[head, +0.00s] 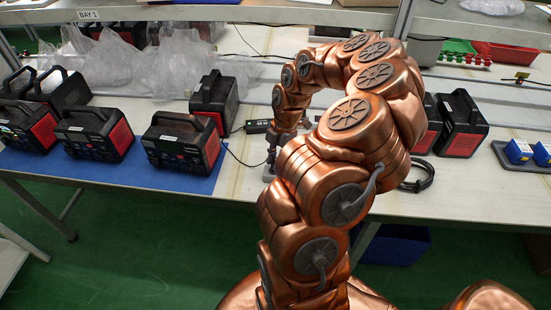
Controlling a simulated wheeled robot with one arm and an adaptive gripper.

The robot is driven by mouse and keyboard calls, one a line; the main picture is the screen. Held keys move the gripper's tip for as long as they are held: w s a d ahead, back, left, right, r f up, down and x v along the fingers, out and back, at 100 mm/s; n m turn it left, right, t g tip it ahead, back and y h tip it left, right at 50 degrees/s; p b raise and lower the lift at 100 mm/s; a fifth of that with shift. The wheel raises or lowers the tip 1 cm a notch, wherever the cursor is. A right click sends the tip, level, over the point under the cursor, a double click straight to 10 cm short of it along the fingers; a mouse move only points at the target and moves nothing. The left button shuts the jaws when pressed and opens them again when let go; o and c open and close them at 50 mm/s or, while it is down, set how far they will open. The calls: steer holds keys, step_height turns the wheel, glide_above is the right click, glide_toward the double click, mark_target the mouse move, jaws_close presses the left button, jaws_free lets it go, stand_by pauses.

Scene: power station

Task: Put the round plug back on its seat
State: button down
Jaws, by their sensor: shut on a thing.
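My gripper (272,151) points down over the white bench, just right of the blue mat's right edge. It is small in this view and partly covered by my copper-coloured arm. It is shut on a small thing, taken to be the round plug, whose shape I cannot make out. A small grey piece (268,174) shows at the bench just below the fingers; I cannot tell whether it is the seat. A black device with a green light (258,126) lies on the bench behind the gripper, with a thin cable near it.
Several black-and-red power stations (183,144) stand on the blue mat (120,172) to the left. More stand right of my arm (461,124). A coiled black cable (418,176) and blue boxes (518,151) lie further right. Clear plastic bags (115,62) fill the back left.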

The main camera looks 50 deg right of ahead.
steer(key=shift+f, duration=0.1)
stand_by(0.3)
steer(key=c, duration=0.9)
jaws_free()
steer(key=shift+c, duration=0.2)
steer(key=shift+d+r, duration=0.2)
steer(key=shift+r, duration=0.35)
steer(key=v, duration=1.1)
steer(key=shift+w, duration=0.1)
